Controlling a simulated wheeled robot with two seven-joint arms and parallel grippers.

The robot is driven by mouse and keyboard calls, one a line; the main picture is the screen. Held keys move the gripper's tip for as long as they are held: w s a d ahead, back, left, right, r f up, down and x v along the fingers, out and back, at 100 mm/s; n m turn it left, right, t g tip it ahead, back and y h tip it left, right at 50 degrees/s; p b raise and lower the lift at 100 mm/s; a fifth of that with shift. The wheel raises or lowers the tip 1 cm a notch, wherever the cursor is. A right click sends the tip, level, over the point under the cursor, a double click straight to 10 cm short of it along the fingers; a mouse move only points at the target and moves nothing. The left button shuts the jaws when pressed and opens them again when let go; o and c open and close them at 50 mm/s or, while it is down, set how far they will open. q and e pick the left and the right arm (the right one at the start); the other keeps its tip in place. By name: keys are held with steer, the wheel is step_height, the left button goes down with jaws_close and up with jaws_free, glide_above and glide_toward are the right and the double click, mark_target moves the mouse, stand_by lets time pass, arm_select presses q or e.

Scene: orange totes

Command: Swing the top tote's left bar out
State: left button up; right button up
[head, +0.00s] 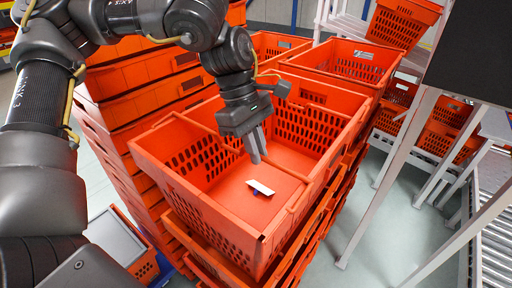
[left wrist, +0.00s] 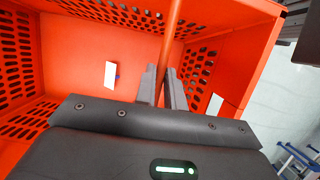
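The top tote (head: 205,205) is an orange open crate with perforated walls, on a stack in the middle of the head view. A thin orange bar (head: 212,131) runs across its opening. In the left wrist view the bar (left wrist: 171,32) passes between my fingers. My left gripper (head: 257,158) points down over the tote; in the left wrist view its grey fingers (left wrist: 163,75) lie close on both sides of the bar and look shut on it. The part of the bar at the fingers is partly hidden. My right gripper is not in view.
A white label or card (head: 260,187) shows inside the tote. Tall orange tote stacks (head: 130,125) stand close behind and left. Another open tote (head: 345,62) is behind. Pale frame legs (head: 385,190) and a roller conveyor (head: 495,215) are to the right, with free floor between.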

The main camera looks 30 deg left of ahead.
arm_select(q)
steer(key=shift+s+r+p, duration=0.2)
steer(key=shift+r+p, duration=0.3)
steer(key=shift+r, duration=0.35)
steer(key=shift+s, duration=0.1)
steer(key=shift+r, duration=0.1)
steer(key=shift+s+a+r+p, duration=0.15)
steer(key=shift+s+r+p, duration=0.55)
steer(key=shift+s+r, duration=0.3)
steer(key=shift+s+a+r+p, duration=0.15)
steer(key=shift+s+r, duration=0.15)
steer(key=shift+s, duration=0.3)
steer(key=shift+s+r+p, duration=0.15)
steer(key=shift+s+r, duration=0.15)
steer(key=shift+s, duration=0.25)
